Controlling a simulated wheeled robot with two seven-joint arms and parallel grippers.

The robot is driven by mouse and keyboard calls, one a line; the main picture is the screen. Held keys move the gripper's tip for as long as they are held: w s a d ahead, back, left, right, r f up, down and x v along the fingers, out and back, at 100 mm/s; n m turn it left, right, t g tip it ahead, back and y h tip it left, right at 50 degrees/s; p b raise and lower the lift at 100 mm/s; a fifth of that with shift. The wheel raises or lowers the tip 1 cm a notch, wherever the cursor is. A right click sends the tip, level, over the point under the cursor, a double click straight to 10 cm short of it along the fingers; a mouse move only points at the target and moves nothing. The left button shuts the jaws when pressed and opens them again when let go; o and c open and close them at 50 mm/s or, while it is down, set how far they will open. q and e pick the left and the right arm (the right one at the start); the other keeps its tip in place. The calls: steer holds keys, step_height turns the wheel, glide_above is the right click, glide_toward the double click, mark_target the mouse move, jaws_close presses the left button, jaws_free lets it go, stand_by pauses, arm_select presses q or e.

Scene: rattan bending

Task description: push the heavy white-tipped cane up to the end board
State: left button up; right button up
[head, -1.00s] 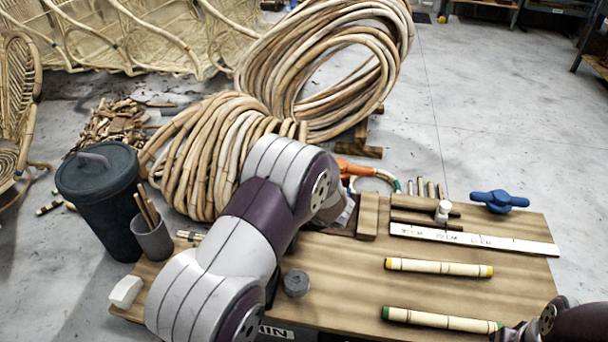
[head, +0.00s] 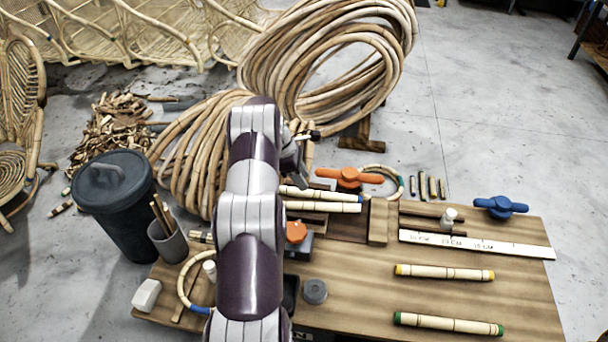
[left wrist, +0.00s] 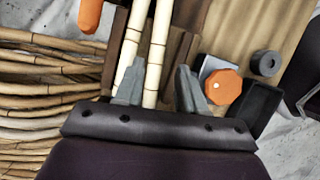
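Two pale jointed canes lie side by side in a wooden trough: the upper cane (head: 312,194) and the lower cane (head: 328,207) in the head view. In the left wrist view one cane (left wrist: 131,42) lies by the left finger and the other cane (left wrist: 159,40) runs between the fingers. My left gripper (left wrist: 159,74) is open, its fingers apart over the canes' near part. My right gripper is out of view.
An orange clamp handle (head: 350,177) stands behind the trough and an orange knob (head: 296,232) in front of it. A ruler (head: 477,244), a yellow-tipped cane (head: 444,272) and a green-tipped cane (head: 447,323) lie on the right. Large rattan coils (head: 330,70) stand behind.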

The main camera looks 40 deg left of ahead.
mark_target(318, 204)
arm_select(q)
steer(key=b+x, duration=0.3)
steer(key=x, duration=0.9)
steer(key=shift+d+f, duration=0.1)
steer(key=shift+f, duration=0.25)
jaws_close()
steer(key=shift+o, duration=2.1)
jaws_free()
steer(key=p+v, duration=0.3)
steer(key=v, duration=0.9)
steer(key=shift+r, duration=0.35)
